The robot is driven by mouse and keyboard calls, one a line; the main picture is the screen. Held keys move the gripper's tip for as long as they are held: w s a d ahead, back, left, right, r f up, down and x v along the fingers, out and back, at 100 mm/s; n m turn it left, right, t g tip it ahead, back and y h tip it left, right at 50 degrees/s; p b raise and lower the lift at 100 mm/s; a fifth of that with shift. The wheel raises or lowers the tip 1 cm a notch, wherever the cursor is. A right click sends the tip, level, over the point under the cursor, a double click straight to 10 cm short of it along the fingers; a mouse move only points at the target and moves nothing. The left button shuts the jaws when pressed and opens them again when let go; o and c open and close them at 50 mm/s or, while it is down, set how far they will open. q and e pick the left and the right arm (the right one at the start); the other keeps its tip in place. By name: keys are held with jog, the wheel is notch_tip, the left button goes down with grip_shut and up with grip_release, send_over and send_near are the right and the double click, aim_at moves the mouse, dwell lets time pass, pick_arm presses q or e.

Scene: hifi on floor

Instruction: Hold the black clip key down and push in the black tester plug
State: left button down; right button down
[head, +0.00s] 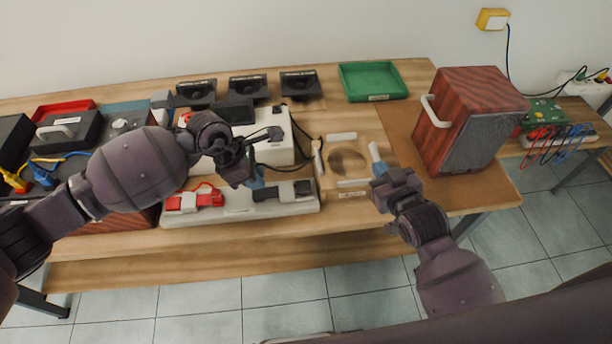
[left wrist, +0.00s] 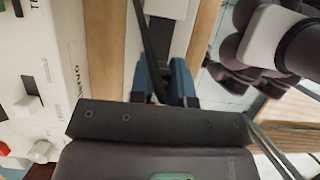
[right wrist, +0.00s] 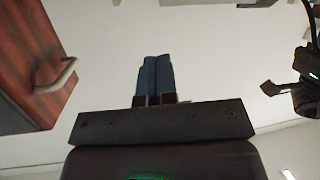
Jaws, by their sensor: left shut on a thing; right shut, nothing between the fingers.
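My left gripper (head: 257,180) hovers over the front strip, close to the black clip (head: 283,190). In the left wrist view its blue fingers (left wrist: 163,80) stand slightly apart, with a dark lead running between them. They are shut on what seems to be the black tester plug, whose body is mostly hidden. The red clip (head: 198,199) is to the left on the same pale base (head: 240,213). The white tester (head: 275,148) stands behind it. My right gripper (head: 380,170) is shut and empty, right of the clips beside the round cutout; its fingers (right wrist: 155,78) touch each other.
A wooden board with a round cutout (head: 348,162) and pale pads lies between the grippers. A wood-veneer speaker (head: 470,115) stands at the right. A green tray (head: 373,80) and several black speaker drivers (head: 248,87) are at the back. A dark cable (head: 303,145) hangs beside the tester.

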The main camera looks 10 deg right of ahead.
jog(key=w+a+r+n+g+y, duration=0.45)
jog(key=w+a+r+n, duration=0.25)
jog(key=w+a+r, duration=0.7)
jog(key=n+g+h, duration=0.3)
jog(key=n+g, duration=0.4)
jog(key=g, duration=0.3)
send_over(303, 186)
jog(key=d, duration=0.3)
notch_tip(303, 186, down, 5)
jog(key=shift+d+n+g+h, duration=0.25)
jog(key=shift+d+n+h, duration=0.05)
jog(key=shift+d+h, duration=0.15)
jog(key=x, duration=1.2)
jog(key=shift+d+f, duration=0.15)
jog(key=shift+f, duration=0.9)
